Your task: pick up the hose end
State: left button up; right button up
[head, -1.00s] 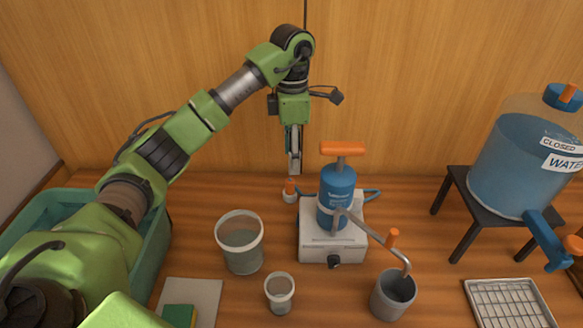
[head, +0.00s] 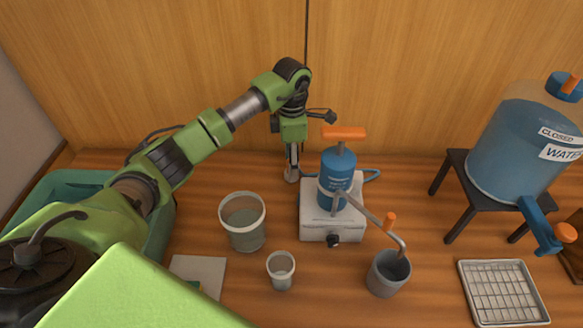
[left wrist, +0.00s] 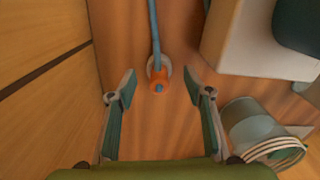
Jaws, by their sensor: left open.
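The hose end (left wrist: 158,82) is an orange tip on a blue hose (left wrist: 154,35), seen in the left wrist view just beyond and between my fingers. A pale round piece sits around it. In the head view my left gripper (head: 292,170) is low over the table, left of the pump, and hides the orange tip. My left gripper (left wrist: 160,90) is open and empty, one finger on each side of the hose end. The blue pump (head: 337,180) with an orange handle stands on a white base (head: 318,232). My right gripper is not in view.
A clear bucket (head: 243,238) and a small cup (head: 281,284) stand in front of the gripper. A grey cup (head: 384,285) sits under the pump's spout. A water jug (head: 510,150) on a dark stand and a wire tray (head: 500,312) are at right. The wooden wall is close behind.

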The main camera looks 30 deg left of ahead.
pick_arm(q)
notch_tip(320, 180, down, 2)
jog(key=shift+f, duration=0.4)
jog(key=c, duration=1.1)
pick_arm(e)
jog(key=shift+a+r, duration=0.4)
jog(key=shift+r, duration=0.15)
pick_arm(q)
jog(key=shift+r, duration=0.1)
notch_tip(320, 180, up, 9)
jog(key=shift+b, duration=1.25)
jog(key=shift+r, duration=0.5)
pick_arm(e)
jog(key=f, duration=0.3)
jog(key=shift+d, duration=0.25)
pick_arm(q)
jog(key=shift+r, duration=0.1)
